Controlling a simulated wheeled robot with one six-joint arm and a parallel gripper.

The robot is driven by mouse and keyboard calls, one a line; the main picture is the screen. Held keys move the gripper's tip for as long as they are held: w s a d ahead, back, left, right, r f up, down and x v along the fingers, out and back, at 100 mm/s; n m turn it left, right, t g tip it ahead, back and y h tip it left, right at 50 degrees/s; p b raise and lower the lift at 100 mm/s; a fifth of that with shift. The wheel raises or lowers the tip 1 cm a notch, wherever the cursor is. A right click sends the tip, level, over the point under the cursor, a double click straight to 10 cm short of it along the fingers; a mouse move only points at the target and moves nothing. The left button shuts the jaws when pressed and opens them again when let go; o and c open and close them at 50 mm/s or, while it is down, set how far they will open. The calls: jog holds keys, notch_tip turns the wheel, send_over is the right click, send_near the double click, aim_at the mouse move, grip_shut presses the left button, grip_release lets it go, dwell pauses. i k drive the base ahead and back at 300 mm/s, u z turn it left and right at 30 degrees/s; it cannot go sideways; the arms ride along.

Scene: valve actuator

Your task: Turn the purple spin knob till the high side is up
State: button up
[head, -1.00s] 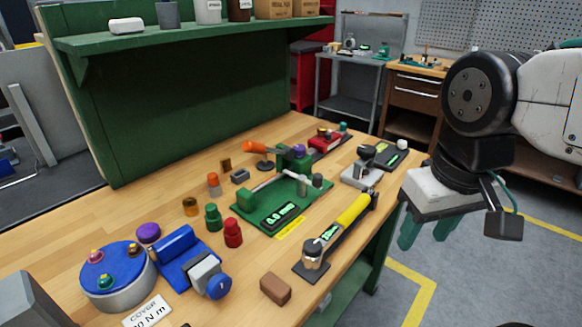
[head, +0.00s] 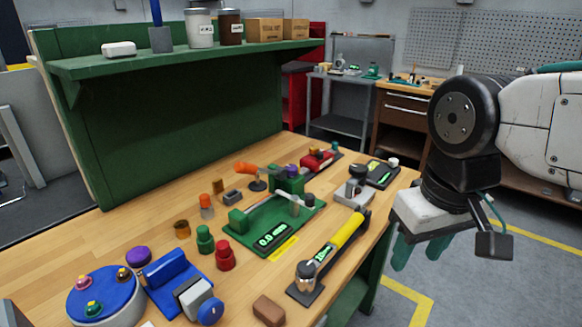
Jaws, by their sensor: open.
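Two purple round parts show in the head view. A small purple knob (head: 292,171) sits on top of the green block at the back of the green fixture (head: 262,222). A larger purple cap (head: 138,257) stands on the bench beside the blue vise-like device (head: 172,268). The pictures do not tell which is the spin knob, nor which side of it is high. My gripper (head: 420,252) hangs with teal fingers pointing down, open and empty, off the bench's right edge and apart from both purple parts.
The wooden bench (head: 75,255) holds a torque wrench (head: 345,235), a brown block (head: 269,310), a round blue-topped fixture (head: 100,295), and green (head: 205,240) and red (head: 225,256) caps. A green shelf (head: 200,58) overhangs the back. Floor right of the bench is clear.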

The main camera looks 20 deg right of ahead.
aim_at(292, 170)
jog(key=u, duration=0.05)
jog(key=k, duration=1.05)
jog(key=z, duration=1)
jog(key=i, duration=1.05)
jog(key=u, duration=1)
jog(key=i, duration=0.55)
jog(key=u, duration=0.05)
